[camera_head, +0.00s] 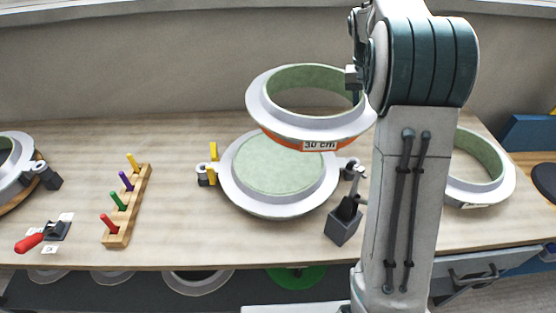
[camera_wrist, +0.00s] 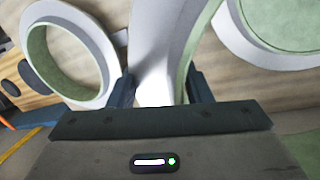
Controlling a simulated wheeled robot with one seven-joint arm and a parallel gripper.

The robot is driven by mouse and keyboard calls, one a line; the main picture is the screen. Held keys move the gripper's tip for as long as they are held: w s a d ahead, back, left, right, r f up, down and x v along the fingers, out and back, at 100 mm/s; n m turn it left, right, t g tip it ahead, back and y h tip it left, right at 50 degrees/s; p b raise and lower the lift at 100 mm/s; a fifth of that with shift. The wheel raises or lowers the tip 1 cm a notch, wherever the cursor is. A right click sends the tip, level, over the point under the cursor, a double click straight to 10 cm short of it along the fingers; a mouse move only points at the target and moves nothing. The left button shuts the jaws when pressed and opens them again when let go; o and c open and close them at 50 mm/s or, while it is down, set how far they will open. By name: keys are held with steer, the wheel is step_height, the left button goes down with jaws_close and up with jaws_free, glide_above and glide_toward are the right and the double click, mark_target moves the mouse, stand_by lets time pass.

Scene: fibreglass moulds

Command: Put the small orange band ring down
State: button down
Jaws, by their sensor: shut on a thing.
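The small orange band ring (camera_head: 285,133) is white-flanged, with a pale green inside, an orange band below its rim and a "30 cm" label. My gripper (camera_head: 353,77) is shut on the ring's right wall and holds it roughly level in the air. In the wrist view the ring's wall (camera_wrist: 158,50) runs between my two fingers (camera_wrist: 161,92). Under the ring a round white mould (camera_head: 265,207) with a pale green face lies on the bench. The ring hides its far right part, and a gap seems to show between them. My arm hides part of the bench to the right.
Clamps (camera_head: 207,172) flank the mould. A peg rack (camera_head: 127,205) and a red-handled tool (camera_head: 30,242) are left. Another ring (camera_head: 492,187) lies right, partly behind my arm. Bare bench (camera_head: 190,235) lies front left.

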steer(key=shift+w+a+f, duration=0.1)
steer(key=shift+w+f, duration=0.05)
steer(key=shift+f, duration=0.3)
steer(key=shift+w+a+f, duration=0.1)
steer(key=shift+w+f, duration=0.05)
steer(key=shift+f, duration=0.3)
glide_above(329, 173)
steer(key=a+x, duration=0.1)
steer(key=x, duration=0.6)
steer(key=shift+w+a+f+p, duration=0.1)
steer(key=shift+a+f+p, duration=0.1)
steer(key=shift+f, duration=0.75)
steer(key=shift+w+a+f+p, duration=0.1)
steer(key=shift+f+p, duration=0.05)
steer(key=shift+f, duration=0.8)
steer(key=c, duration=0.7)
jaws_free()
steer(key=v, duration=1.2)
steer(key=shift+r, duration=0.1)
